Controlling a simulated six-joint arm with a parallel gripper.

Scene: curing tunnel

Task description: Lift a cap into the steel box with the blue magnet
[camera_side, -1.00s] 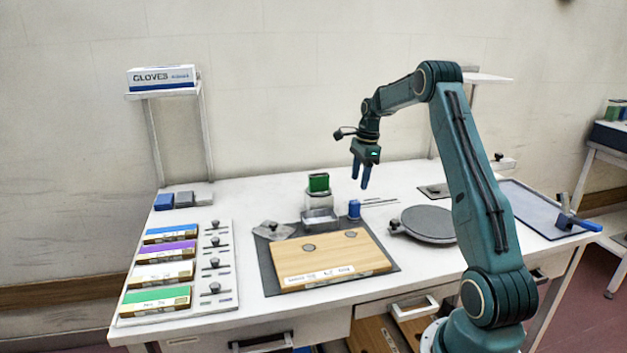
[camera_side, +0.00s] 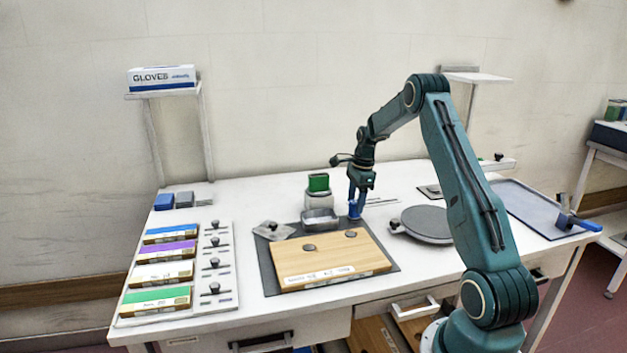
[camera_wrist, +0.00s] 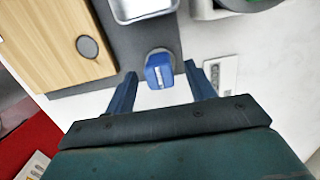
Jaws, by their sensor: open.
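The blue magnet (camera_wrist: 159,71) stands upright on the table, just beyond and between my open fingertips in the wrist view. In the side view the magnet (camera_side: 354,211) is partly hidden by my fingers. My gripper (camera_side: 356,204) points down over it; in the wrist view my gripper (camera_wrist: 161,82) is open, with a finger on each side. The steel box (camera_side: 320,219) is an open metal tray left of the magnet; its edge also shows in the wrist view (camera_wrist: 143,12). Two grey round caps lie on the wooden board, a left one (camera_side: 309,247) and a right one (camera_side: 350,233).
The wooden board (camera_side: 335,266) lies on a dark mat (camera_side: 270,275). A green-topped container (camera_side: 318,190) stands behind the steel box. A round grey plate (camera_side: 428,224) is to the right. Coloured boxes (camera_side: 165,252) and several black knobs are at left.

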